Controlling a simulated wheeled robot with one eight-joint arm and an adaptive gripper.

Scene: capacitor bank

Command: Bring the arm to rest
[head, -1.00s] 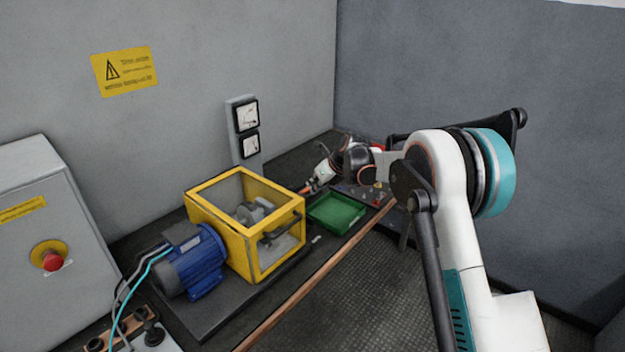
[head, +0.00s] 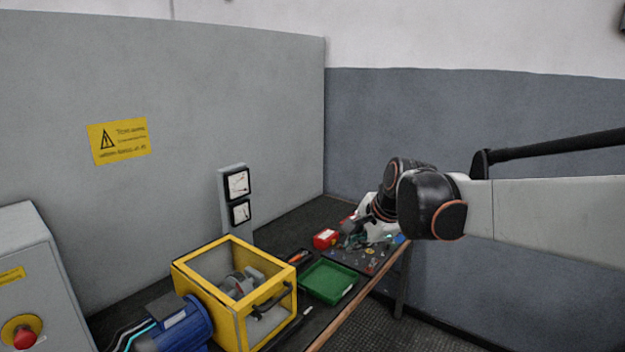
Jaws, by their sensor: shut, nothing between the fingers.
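My arm reaches in from the right edge, with its pale link and dark wrist joints above the far end of the bench. My gripper (head: 351,226) is small and dark, partly lost against the tools behind it. It points down and left, is shut, and holds nothing that I can see. It is over or just in front of the dark board (head: 374,260) with small parts. I cannot tell its exact height above the board.
A green tray (head: 328,282) and a yellow-framed guard box (head: 238,290) stand on the bench, with a blue motor (head: 178,330) beside the box. A red box (head: 326,239) is near the gripper. A grey cabinet (head: 40,265) with a red button is at left.

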